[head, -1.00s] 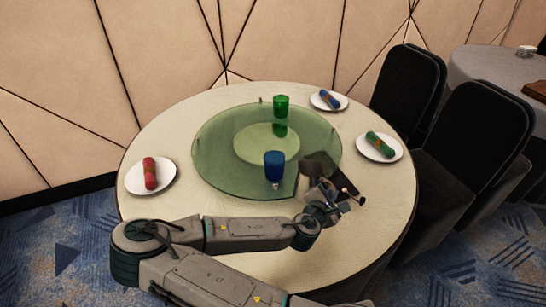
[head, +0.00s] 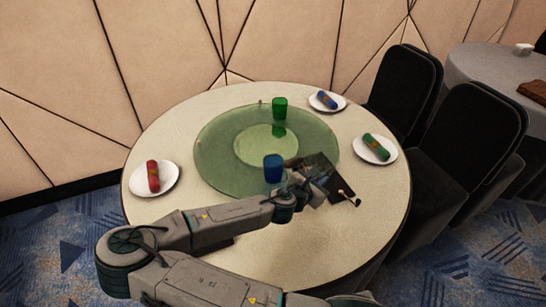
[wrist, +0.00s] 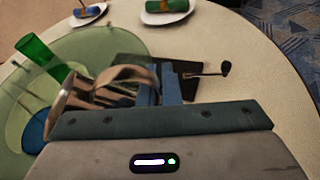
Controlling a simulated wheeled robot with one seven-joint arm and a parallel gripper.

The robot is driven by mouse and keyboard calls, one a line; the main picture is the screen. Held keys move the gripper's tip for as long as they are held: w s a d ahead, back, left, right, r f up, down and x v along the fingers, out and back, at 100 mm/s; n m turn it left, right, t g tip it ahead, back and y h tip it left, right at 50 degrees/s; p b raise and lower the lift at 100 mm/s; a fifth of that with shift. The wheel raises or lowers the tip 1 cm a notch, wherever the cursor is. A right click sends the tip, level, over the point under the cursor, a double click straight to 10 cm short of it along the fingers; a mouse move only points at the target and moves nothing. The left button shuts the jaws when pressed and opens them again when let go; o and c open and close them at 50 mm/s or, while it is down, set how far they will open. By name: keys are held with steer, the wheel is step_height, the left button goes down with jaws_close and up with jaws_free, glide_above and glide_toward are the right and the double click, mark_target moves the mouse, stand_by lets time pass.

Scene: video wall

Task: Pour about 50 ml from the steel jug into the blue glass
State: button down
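The blue glass (head: 273,168) stands upright on the near right part of the green glass turntable (head: 215,180). In the wrist view the blue glass (wrist: 36,132) is at the left edge, partly hidden by the jug and my wrist. The shiny steel jug (wrist: 105,88) lies tilted in the wrist view, its mouth end toward the blue glass. My gripper (wrist: 163,82) appears shut on its handle side. In the head view my gripper (head: 305,185) is just right of the blue glass, and my arm and the dark background make the jug hard to pick out. No stream of liquid is visible.
A green glass (head: 280,107) stands at the turntable's far side. A dark flat board (head: 322,172) with a spoon-like stick (head: 347,195) lies right of my gripper. Plates with red (head: 153,177), blue (head: 327,99) and green (head: 375,147) napkin rolls sit around the table.

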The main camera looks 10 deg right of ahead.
steer(key=r+p, duration=0.1)
steer(key=w+a+r+n+p, duration=0.1)
steer(key=shift+w+r+g, duration=0.3)
steer(key=shift+r, duration=0.1)
steer(key=r, duration=0.1)
steer(key=r+n+p, duration=0.1)
steer(key=w+a+r+n+g+h+p, duration=0.1)
steer(key=shift+w+a+r+n+h+p, duration=0.1)
steer(key=shift+w+r+n+h+p, duration=0.15)
steer(key=shift+r+n, duration=0.15)
steer(key=shift+w+a+r+n+h+p, duration=0.1)
steer(key=shift+w+r+n+h+p, duration=0.15)
steer(key=shift+r+n, duration=0.15)
steer(key=shift+w+a+r+n+g, duration=0.2)
steer(key=shift+r+n+g, duration=0.1)
steer(key=shift+r, duration=0.1)
steer(key=shift+w+a+r+n, duration=0.2)
steer(key=shift+w+r+n, duration=0.1)
steer(key=shift+r, duration=0.1)
steer(key=shift+w+a+r+n+h+p, duration=0.35)
steer(key=shift+w+n+p, duration=0.1)
steer(key=shift+p, duration=0.25)
stand_by(1.3)
